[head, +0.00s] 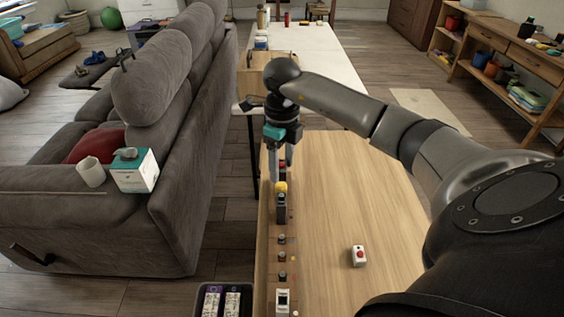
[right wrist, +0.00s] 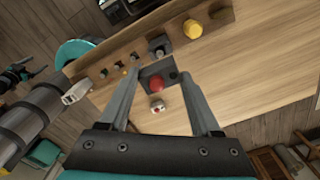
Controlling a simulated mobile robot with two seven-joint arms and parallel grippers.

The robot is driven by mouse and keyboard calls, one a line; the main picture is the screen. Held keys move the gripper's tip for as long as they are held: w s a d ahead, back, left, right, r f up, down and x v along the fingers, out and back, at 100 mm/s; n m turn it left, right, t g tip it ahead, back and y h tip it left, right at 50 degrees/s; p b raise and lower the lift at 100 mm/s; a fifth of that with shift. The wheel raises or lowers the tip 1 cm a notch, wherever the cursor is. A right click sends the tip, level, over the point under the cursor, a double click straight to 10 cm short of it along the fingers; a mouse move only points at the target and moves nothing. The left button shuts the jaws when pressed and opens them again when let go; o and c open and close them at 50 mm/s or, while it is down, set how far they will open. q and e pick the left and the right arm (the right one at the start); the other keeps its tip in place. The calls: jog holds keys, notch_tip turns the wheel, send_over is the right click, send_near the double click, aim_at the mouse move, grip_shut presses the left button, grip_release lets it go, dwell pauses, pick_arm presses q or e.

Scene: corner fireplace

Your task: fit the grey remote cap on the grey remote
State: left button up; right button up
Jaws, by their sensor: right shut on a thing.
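My right gripper (head: 284,162) is above the long ledge on the left side of the wooden table. In the right wrist view its fingers (right wrist: 159,84) are closed on a dark grey piece (right wrist: 152,72) with a red rounded part. I cannot tell for sure that this is the grey remote cap. A pale grey remote (head: 233,302) lies beside a purple-edged one (head: 211,302) in the dark tray at the bottom edge, both cut off below. A dark claw-like part (right wrist: 18,74) at the left of the right wrist view may be my left gripper; its fingers are unclear.
The ledge (head: 269,262) carries a yellow knob (head: 281,187), a dark block (head: 281,207), small knobs and a white switch (head: 282,300). A white box with a red button (head: 358,257) stands on the wooden table (head: 345,195). The table's middle is otherwise clear. A grey sofa (head: 180,215) stands left.

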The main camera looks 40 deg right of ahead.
aim_at(282, 195)
notch_tip(282, 195, down, 6)
jog(key=b, duration=0.3)
jog(key=shift+r, duration=0.15)
jog(key=shift+f+b, duration=0.3)
jog(key=shift+b, duration=0.15)
pick_arm(q)
jog(key=shift+w+a+f, duration=0.3)
jog(key=shift+w+f, duration=0.05)
jog(key=shift+f, duration=0.3)
jog(key=shift+w+a+f, duration=0.3)
jog(key=shift+a+f, duration=0.05)
jog(key=shift+f, duration=0.25)
jog(key=shift+w+a+f, duration=0.3)
jog(key=shift+w+f, duration=0.05)
jog(key=shift+f, duration=0.3)
jog(key=shift+s+d+r, duration=0.1)
jog(key=shift+d, duration=0.3)
jog(key=shift+s, duration=0.45)
jog(key=shift+w+f, duration=0.35)
jog(key=shift+w, duration=0.05)
pick_arm(e)
jog(key=shift+f, duration=0.55)
pick_arm(q)
jog(key=shift+f+b, duration=0.4)
jog(key=shift+b, duration=0.15)
pick_arm(e)
jog(key=shift+f, duration=0.6)
